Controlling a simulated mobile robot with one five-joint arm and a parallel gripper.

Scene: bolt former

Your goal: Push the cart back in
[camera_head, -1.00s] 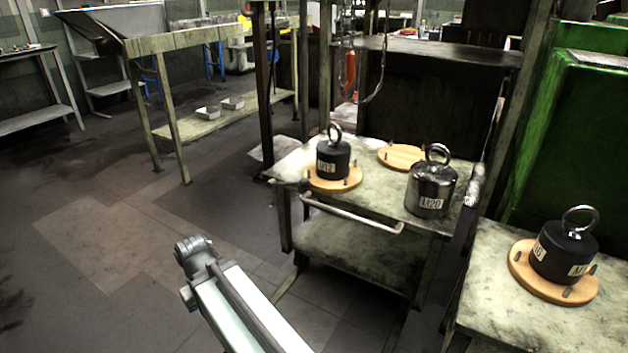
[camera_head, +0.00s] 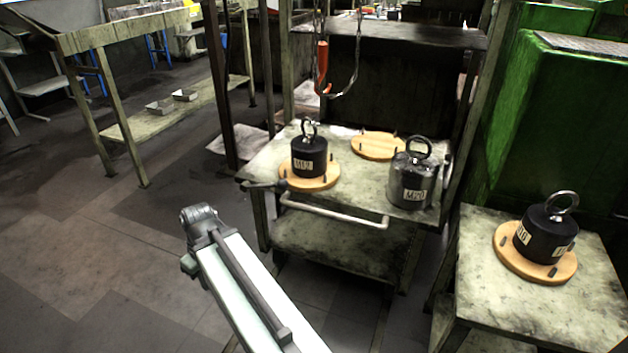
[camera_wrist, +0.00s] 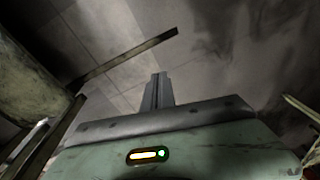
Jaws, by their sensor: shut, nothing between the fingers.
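The cart (camera_head: 350,210) stands in the middle of the head view, a worn two-shelf trolley with a pale bar handle (camera_head: 335,212) on its near side. On its top are a black weight marked M12 (camera_head: 309,157) on a round wooden board, an empty wooden board (camera_head: 378,145) and a steel weight marked M20 (camera_head: 411,180). My arm rises left of the handle, apart from it in the picture. My gripper (camera_wrist: 157,90) shows in the wrist view, its fingers together and empty above the floor. In the head view its fingers are hidden.
A table (camera_head: 590,290) with a black weight (camera_head: 545,235) on a wooden board stands close right of the cart. A green machine (camera_head: 550,120) is behind it. A long bench (camera_head: 130,30) stands back left. Floor at left is clear.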

